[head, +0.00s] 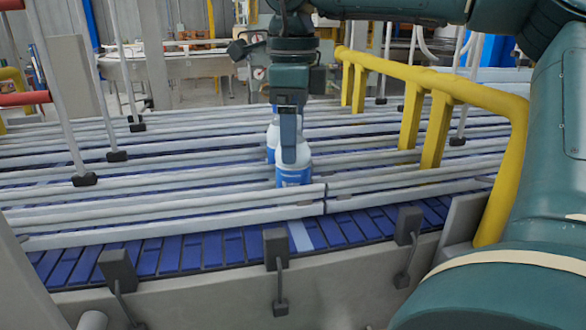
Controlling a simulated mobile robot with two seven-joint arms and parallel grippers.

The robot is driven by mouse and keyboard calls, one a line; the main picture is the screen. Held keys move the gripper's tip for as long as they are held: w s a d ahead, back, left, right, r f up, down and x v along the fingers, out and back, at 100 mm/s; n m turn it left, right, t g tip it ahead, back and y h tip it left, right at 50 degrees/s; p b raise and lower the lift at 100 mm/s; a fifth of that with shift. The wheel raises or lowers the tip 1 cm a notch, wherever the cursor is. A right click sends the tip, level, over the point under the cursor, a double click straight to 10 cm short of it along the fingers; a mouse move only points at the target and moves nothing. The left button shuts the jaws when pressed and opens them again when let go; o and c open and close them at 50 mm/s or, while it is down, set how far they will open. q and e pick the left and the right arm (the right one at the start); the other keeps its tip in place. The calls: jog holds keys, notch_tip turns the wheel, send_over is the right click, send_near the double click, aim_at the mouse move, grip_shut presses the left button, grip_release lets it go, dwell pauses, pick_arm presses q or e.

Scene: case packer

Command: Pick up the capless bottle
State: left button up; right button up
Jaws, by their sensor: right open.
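A white bottle with a blue label (295,176) stands upright between the conveyor's guide rails. A second, similar bottle (271,140) stands just behind it, mostly hidden. My right gripper (289,152) reaches down from above at the bottles. One dark finger covers the neck and top of the front bottle, so I cannot tell whether either bottle has a cap. The right gripper is open; whether it touches a bottle cannot be told. My left gripper is not in view.
Long grey guide rails (150,215) run across the blue slatted conveyor (180,254). A yellow railing (460,88) stands at the right, close to my right arm. Black rail brackets (276,246) line the front edge. Upright posts stand at the left.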

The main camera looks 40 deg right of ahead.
jog(key=shift+f, duration=0.7)
jog(key=shift+c, duration=0.3)
jog(key=c, duration=1.5)
